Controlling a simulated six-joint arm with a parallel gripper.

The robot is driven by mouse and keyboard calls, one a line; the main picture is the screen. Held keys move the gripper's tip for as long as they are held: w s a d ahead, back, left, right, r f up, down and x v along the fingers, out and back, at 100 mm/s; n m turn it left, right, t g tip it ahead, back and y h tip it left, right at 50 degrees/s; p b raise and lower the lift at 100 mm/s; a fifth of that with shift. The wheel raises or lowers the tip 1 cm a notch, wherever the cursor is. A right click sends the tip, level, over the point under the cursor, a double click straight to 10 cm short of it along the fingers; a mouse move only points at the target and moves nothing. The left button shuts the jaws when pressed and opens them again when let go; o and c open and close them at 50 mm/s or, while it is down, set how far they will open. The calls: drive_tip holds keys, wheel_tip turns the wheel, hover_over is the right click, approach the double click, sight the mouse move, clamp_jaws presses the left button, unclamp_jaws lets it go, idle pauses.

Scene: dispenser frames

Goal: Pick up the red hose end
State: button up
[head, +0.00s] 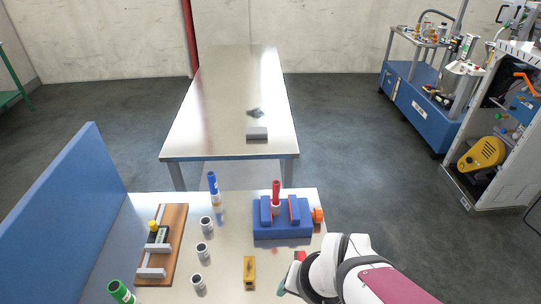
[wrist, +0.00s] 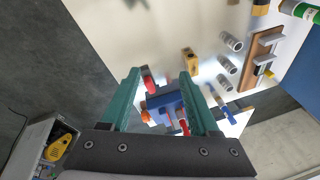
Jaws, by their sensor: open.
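A small red piece (wrist: 150,83) shows in the wrist view just inside the left finger. It also shows in the head view (head: 300,256), partly hidden by my arm; its exact shape cannot be told. A red upright cylinder (head: 276,187) with a pale lower part stands at the blue fixture (head: 282,231), and it also shows in the wrist view (wrist: 184,126). I cannot tell for certain which red thing is the hose end. My gripper (wrist: 160,76) is open, with teal fingers apart and nothing clasped, above the table's right side.
A yellow block (head: 250,272), several grey-white cups (head: 203,250), a blue-topped cylinder (head: 213,184) and a wooden rack (head: 174,228) stand on the table. An orange knob (head: 318,215) is at the fixture's right. A blue panel (head: 80,205) bounds the left.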

drive_tip(key=w+f+t, duration=0.4)
drive_tip(key=w, duration=0.8)
drive_tip(key=n+t+h, duration=0.1)
drive_tip(key=n+t, duration=0.3)
drive_tip(key=t, duration=0.3)
approach(275, 197)
drive_tip(key=shift+t, duration=0.3)
drive_tip(key=x, duration=0.8)
drive_tip(key=shift+w+a+f, duration=0.1)
drive_tip(key=shift+w+f, duration=0.15)
drive_tip(key=shift+f, duration=0.2)
drive_tip(key=x, duration=0.5)
drive_tip(key=shift+w+d, duration=0.25)
drive_tip(key=shift+d, duration=0.1)
clamp_jaws()
